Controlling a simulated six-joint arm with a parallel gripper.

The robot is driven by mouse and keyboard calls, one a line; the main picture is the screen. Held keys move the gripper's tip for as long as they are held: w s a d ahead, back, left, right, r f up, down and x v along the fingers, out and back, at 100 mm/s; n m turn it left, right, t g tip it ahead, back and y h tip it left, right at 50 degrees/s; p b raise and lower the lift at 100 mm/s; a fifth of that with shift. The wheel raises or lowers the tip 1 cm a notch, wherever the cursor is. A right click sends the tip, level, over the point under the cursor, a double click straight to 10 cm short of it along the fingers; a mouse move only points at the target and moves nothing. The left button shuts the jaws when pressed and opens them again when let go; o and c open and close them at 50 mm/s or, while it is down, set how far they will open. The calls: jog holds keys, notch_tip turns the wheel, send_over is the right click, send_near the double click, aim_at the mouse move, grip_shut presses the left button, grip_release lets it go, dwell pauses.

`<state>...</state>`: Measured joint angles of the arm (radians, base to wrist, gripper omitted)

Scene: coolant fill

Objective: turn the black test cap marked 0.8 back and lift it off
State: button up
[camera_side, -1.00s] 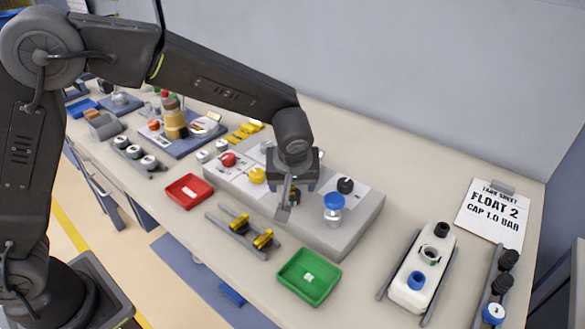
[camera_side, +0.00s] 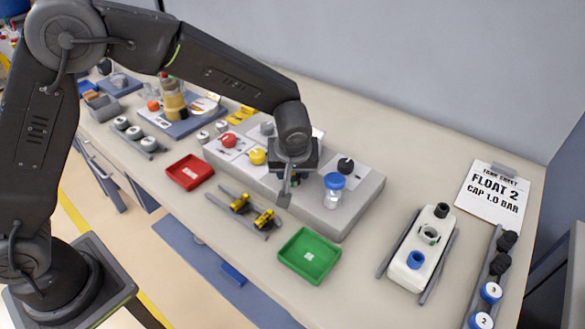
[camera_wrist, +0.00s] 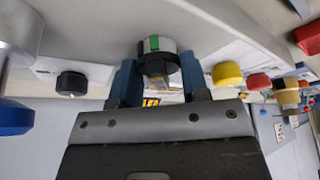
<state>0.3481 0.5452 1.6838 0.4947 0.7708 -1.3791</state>
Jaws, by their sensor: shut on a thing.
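My gripper (camera_side: 287,196) is down at the grey block (camera_side: 350,213), between the yellow knob and the blue-lidded jar. In the wrist view its two blue fingers (camera_wrist: 160,84) are shut on a round black cap (camera_wrist: 157,66). A white and green band (camera_wrist: 154,45) shows on the block side of the cap. The 0.8 mark cannot be read. In the side view the fingers mostly hide the cap. I cannot tell whether the cap is turned or still seated.
A jar with a blue lid (camera_side: 334,190) and a black knob (camera_side: 345,165) stand close right of my gripper; yellow (camera_side: 257,156) and red (camera_side: 228,140) knobs are left. A green tray (camera_side: 309,256), red tray (camera_side: 189,172) and white tank (camera_side: 421,250) lie around the block.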

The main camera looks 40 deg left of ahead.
jog(key=shift+c, duration=1.4)
jog(key=shift+o, duration=1.3)
jog(key=shift+c, duration=0.9)
jog(key=n+g, duration=0.1)
jog(key=n, duration=0.2)
jog(key=shift+y, duration=0.4)
jog(key=shift+n, duration=0.6)
jog(key=shift+n+g+y, duration=0.3)
jog(key=shift+n+g, duration=0.3)
jog(key=shift+n, duration=0.5)
